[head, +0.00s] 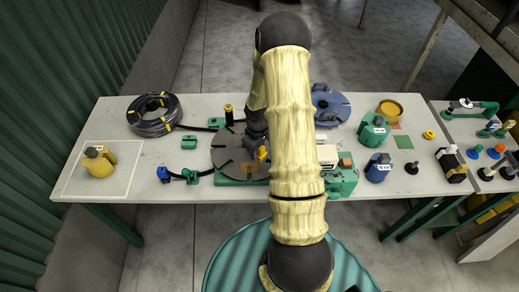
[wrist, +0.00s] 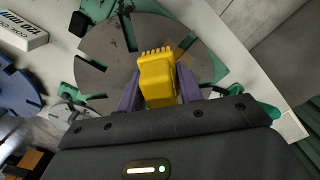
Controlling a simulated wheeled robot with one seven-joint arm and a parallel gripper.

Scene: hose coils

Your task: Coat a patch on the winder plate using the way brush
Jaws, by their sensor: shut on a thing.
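The winder plate is a dark grey slotted disc (head: 228,157) on a green base near the middle of the bench; it also shows in the wrist view (wrist: 105,55). My gripper (wrist: 160,88) has its two purple fingers shut on a yellow block with a toothed end, which I take as the way brush (wrist: 157,78). In the head view the brush (head: 263,153) is over the right part of the plate, beside my arm. Whether it touches the plate I cannot tell. A faint orange-brown mark (head: 250,169) shows near the plate's front edge. My arm hides part of the plate's right side.
A black hose coil (head: 154,114) lies at the back left, and a yellow container (head: 98,162) stands on a pale tray (head: 124,184).

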